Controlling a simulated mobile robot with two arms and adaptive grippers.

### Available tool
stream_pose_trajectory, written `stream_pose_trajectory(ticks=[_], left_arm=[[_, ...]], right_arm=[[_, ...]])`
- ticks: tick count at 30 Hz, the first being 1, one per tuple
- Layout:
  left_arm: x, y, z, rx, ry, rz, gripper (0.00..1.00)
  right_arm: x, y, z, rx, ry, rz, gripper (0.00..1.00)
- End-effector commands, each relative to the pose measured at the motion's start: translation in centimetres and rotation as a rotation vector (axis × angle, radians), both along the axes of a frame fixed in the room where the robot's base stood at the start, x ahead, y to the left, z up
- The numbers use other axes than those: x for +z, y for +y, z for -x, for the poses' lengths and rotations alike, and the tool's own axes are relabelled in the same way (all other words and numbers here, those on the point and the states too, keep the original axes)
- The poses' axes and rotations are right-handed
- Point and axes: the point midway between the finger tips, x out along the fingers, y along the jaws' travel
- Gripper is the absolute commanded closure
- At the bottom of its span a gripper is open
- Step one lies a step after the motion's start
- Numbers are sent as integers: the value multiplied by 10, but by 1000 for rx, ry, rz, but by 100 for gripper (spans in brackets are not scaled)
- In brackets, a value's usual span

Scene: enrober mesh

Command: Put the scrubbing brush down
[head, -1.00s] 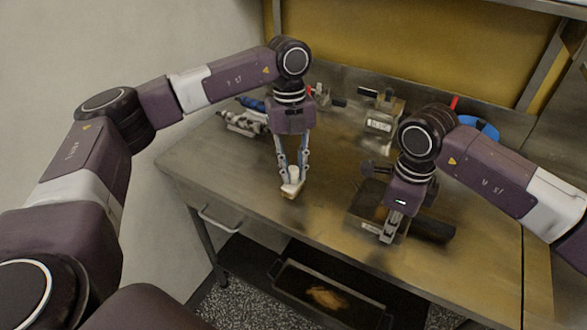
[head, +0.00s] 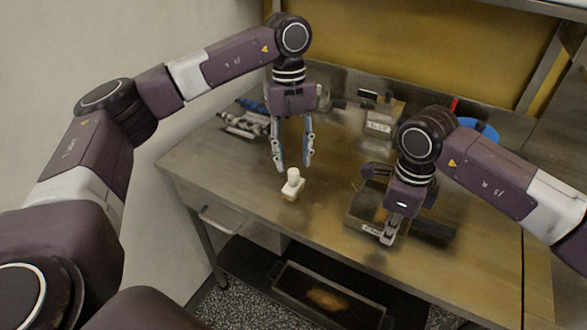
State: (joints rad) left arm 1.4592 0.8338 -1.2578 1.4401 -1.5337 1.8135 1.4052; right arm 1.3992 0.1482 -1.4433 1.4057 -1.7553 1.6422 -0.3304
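The scrubbing brush (head: 292,186), with a white knob on top and a tan base, stands on the metal table (head: 225,180) near its front left. My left gripper (head: 293,168) is open and empty, with its two fingers apart just above and behind the brush, clear of it. My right gripper (head: 388,240) points down at the front of a dark tray-like box (head: 362,222) on the table. Its fingertips are small in the picture, and I cannot tell whether they are open or shut on the box's edge.
A labelled metal container (head: 379,122) stands at the back. A blue round item (head: 485,130) lies at the back right. Metal and blue parts (head: 243,122) lie at the back left. A dark tray (head: 325,297) sits below the table. The table around the brush is clear.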

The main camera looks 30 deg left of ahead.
Motion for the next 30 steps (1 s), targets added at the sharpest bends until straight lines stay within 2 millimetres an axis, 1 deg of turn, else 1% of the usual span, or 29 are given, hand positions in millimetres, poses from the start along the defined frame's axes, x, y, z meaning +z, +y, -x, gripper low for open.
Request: stream_pose_trajectory(ticks=[1,6,9,12,16,26,27,30], left_arm=[[13,0,-2,0,-4,1,64],[48,4,-5,0,-3,1,64],[62,6,-7,0,-2,1,64],[72,7,-7,0,-1,1,64],[77,8,-8,-1,0,2,64],[77,8,-8,-1,1,1,64],[77,8,-8,-1,1,1,60],[77,8,-8,-18,-2,2,60]], right_arm=[[0,0,0,0,0,0,100],[0,0,0,0,0,0,100],[0,0,0,0,0,0,100],[0,0,0,0,0,0,100],[0,0,0,0,0,0,100],[0,0,0,0,0,0,100],[0,0,0,0,0,0,100],[0,0,0,0,0,0,100]])
